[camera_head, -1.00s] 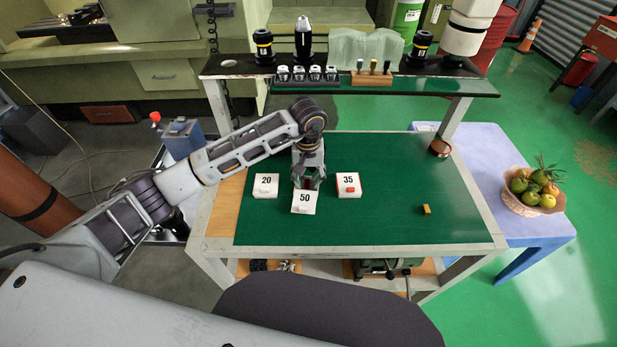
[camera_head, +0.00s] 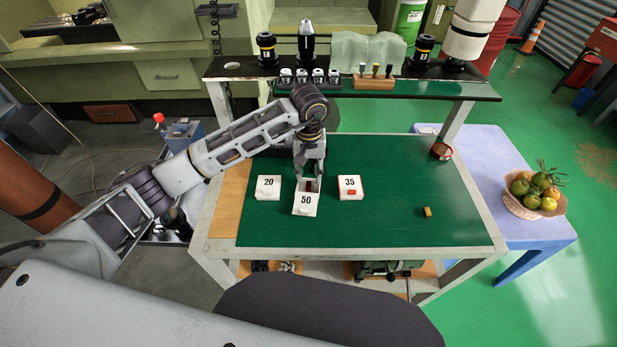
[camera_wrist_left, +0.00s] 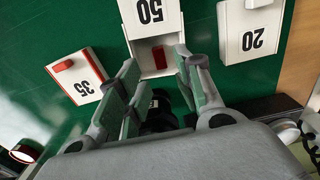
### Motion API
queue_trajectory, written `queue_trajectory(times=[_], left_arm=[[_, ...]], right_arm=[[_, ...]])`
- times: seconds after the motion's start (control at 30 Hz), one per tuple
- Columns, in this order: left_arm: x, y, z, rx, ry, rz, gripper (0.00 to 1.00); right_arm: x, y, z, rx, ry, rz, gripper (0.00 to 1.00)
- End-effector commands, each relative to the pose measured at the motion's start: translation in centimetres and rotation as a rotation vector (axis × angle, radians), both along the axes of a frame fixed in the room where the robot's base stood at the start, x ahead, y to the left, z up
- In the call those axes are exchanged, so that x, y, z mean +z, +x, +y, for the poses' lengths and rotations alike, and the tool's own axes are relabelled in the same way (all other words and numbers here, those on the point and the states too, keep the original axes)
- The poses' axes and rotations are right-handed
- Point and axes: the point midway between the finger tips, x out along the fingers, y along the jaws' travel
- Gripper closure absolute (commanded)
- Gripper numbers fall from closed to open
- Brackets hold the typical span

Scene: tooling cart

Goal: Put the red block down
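A white holder marked 50 (camera_head: 306,203) stands on the green cart top; it also shows in the wrist view (camera_wrist_left: 151,18). A red block (camera_wrist_left: 158,57) shows in the wrist view at the 50 holder's white tray, between my left fingertips, with a gap on each side. In the head view it is a small red patch (camera_head: 309,186) behind the 50 label. My left gripper (camera_head: 311,182) points down there, its fingers spread and apart from the block. Another red block (camera_head: 352,192) sits on the holder marked 35 (camera_head: 349,182). My right gripper is not in view.
A holder marked 20 (camera_head: 268,182) stands left of the 50. A small yellow block (camera_head: 427,212) lies to the right, with clear green surface around it. A raised shelf (camera_head: 440,88) with tooling runs along the back. A fruit basket (camera_head: 522,209) is on the side table.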

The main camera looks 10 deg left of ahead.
Motion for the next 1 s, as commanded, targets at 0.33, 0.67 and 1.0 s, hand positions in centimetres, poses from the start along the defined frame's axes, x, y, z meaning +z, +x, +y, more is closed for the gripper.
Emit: queue_trajectory(times=[0.33, 0.67, 1.0], left_arm=[[3.9, 0.1, 0.0, -0.001, -0.001, -0.005, 0.65], [7.3, 0.1, 0.0, -0.001, -0.001, -0.004, 0.65], [8.8, 0.0, 0.0, 0.000, -0.001, -0.003, 0.65]], right_arm=[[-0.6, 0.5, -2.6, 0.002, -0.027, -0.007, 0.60], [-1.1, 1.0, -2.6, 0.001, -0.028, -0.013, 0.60], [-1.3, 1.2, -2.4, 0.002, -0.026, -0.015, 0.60]])
